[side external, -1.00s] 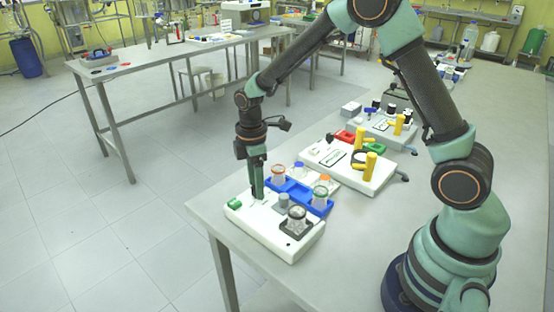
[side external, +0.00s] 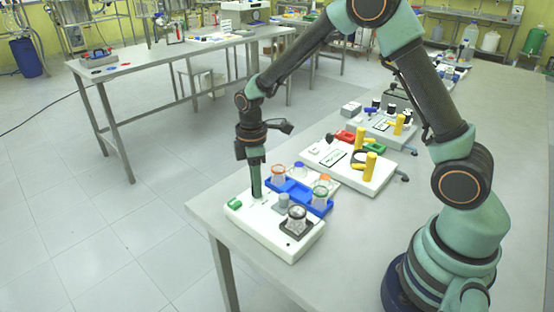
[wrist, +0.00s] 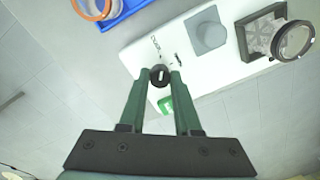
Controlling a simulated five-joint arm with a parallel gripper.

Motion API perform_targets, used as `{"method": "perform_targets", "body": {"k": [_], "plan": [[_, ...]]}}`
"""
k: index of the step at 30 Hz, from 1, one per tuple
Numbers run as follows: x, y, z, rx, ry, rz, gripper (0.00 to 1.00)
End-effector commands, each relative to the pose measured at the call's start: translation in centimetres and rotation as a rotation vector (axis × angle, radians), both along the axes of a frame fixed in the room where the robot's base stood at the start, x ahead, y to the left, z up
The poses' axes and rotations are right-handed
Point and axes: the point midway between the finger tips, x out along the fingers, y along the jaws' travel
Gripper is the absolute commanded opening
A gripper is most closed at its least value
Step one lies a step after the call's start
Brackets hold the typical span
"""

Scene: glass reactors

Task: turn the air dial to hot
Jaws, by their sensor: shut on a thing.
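The air dial (wrist: 159,74) is a small round black knob with a white pointer line, near one end of a white base unit (wrist: 146,52). The line runs nearly up and down in the wrist view. Small dark print lies beside the knob, too small to read surely. My gripper (wrist: 160,79) has its two green fingers closed on either side of the dial, holding it. In the side view my gripper (side external: 256,194) points straight down onto the white unit (side external: 262,228), and its fingers hide the dial.
A green switch (wrist: 165,105) sits close to the dial. A grey block (wrist: 207,34) and a glass vessel in a dark holder (side external: 297,216) stand on the same unit. A blue rack (side external: 298,196) with glassware is just behind. The table's edge is near on the left.

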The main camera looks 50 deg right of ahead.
Motion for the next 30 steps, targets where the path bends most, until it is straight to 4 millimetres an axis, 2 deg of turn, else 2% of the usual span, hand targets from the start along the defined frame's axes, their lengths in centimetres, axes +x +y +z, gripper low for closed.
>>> {"method": "perform_targets", "body": {"k": [30], "plan": [[0.16, -0.16, 0.09, -0.009, -0.036, -0.931, 0.0]]}}
